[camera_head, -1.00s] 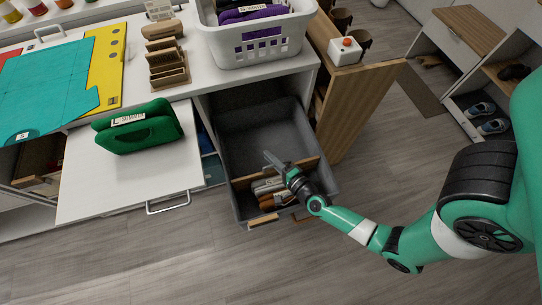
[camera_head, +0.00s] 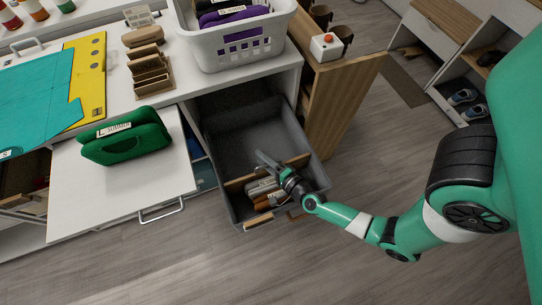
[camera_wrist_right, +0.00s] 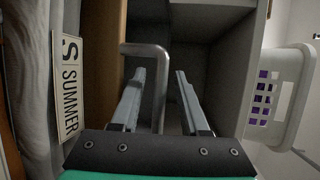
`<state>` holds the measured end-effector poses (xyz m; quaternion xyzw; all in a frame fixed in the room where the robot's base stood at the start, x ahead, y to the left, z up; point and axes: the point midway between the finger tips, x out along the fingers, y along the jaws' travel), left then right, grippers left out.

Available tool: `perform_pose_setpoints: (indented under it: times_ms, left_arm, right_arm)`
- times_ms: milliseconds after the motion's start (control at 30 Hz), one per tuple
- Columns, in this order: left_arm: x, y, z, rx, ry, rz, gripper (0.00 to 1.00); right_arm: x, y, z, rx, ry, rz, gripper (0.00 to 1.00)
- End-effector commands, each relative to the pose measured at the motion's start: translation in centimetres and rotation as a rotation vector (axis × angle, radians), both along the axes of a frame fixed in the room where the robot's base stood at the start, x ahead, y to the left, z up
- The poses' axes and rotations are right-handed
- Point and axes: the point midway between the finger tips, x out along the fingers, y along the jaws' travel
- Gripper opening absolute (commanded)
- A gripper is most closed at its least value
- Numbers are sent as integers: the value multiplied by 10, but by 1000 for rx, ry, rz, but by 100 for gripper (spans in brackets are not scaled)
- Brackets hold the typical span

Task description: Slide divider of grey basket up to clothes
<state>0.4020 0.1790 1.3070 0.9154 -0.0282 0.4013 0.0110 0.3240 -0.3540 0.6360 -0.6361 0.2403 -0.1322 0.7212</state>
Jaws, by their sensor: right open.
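The grey basket (camera_head: 213,150) is pulled out of the cubby below the white counter. Its wooden divider (camera_head: 238,181) stands across it, behind folded clothes (camera_head: 262,188) at the front end, with a gap hard to judge. In the right wrist view the divider (camera_wrist_right: 104,60) is beside the clothes (camera_wrist_right: 28,80), which carry an "S SUMMER" label. A grey metal loop handle (camera_wrist_right: 145,49) rises by the divider. My right gripper (camera_head: 262,158) is over the basket at the divider. Its fingers (camera_wrist_right: 160,75) are open, with one leg of the handle between them. My left gripper is out of view.
A white basket (camera_head: 228,50) with purple cloth stands on the counter above. A green clothes bundle (camera_head: 125,137) lies on the pulled-out white board (camera_head: 80,195) at left. A wooden panel (camera_head: 343,98) with a red-button box (camera_head: 325,46) stands at right.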

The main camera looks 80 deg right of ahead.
Motion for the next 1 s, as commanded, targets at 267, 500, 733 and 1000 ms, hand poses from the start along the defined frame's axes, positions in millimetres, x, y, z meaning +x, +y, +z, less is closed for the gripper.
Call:
perform_pose_setpoints:
  times_ms: [267,500,733,1000]
  left_arm:
    - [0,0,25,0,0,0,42]
    - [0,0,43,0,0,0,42]
    - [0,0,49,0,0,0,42]
    - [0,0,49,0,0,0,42]
  right_arm:
    - [-51,32,15,2,6,11,45]
    - [-79,51,21,6,-3,13,45]
    - [-91,55,21,1,0,5,45]
    - [-94,54,20,0,1,0,45]
